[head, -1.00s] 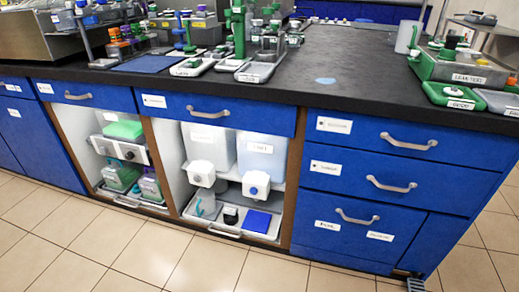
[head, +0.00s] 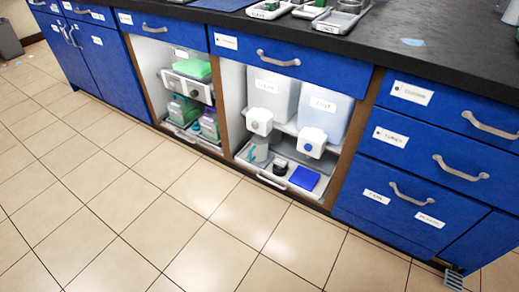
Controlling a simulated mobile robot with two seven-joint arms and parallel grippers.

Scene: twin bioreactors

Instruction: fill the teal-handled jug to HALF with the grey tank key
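The teal-handled jug (head: 258,151) appears to be the small grey-clear vessel at the left of the pull-out tray in the right open cabinet bay. Its teal handle is at its left side; its fill level is too small to tell. Two translucent tanks stand on the shelf above. The left tank (head: 270,92) has a white tap block with a grey key (head: 258,125). The right tank (head: 322,110) has a white block with a blue key (head: 309,148). The jug is below the left tank's block. Neither gripper is in view.
The tray (head: 272,181) also holds a small black-and-clear item (head: 280,167) and a blue pad (head: 305,178). The left bay holds an instrument (head: 187,86) and green-topped containers (head: 183,109). Drawers (head: 420,150) are shut. The tiled floor (head: 180,220) in front is clear.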

